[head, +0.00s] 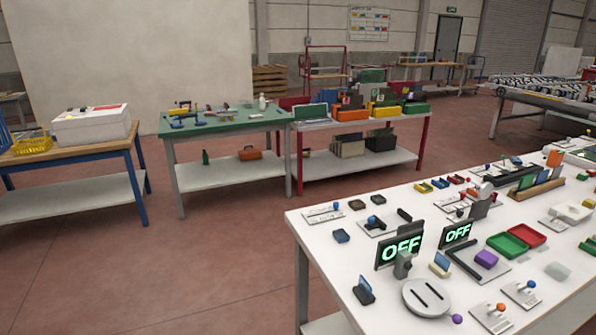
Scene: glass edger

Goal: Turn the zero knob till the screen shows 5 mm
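Two small dark screens stand on the white table; the nearer screen (401,249) and the farther screen (456,235) both show "OFF" in green. No millimetre reading shows. Several small coloured knobs are in view: a purple knob (457,319) by the round grey disc, an orange knob (501,307) and a blue knob (531,284) on small white plates. I cannot tell which of them is the zero knob; labels are too small to read. Neither of my grippers is in view.
The white table (325,279) fills the lower right, crowded with small fixtures. A round grey disc (426,298) with slots lies near its front; green (507,245) and red (527,235) trays sit behind. A green-topped bench (224,123) stands farther back. The floor at left is clear.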

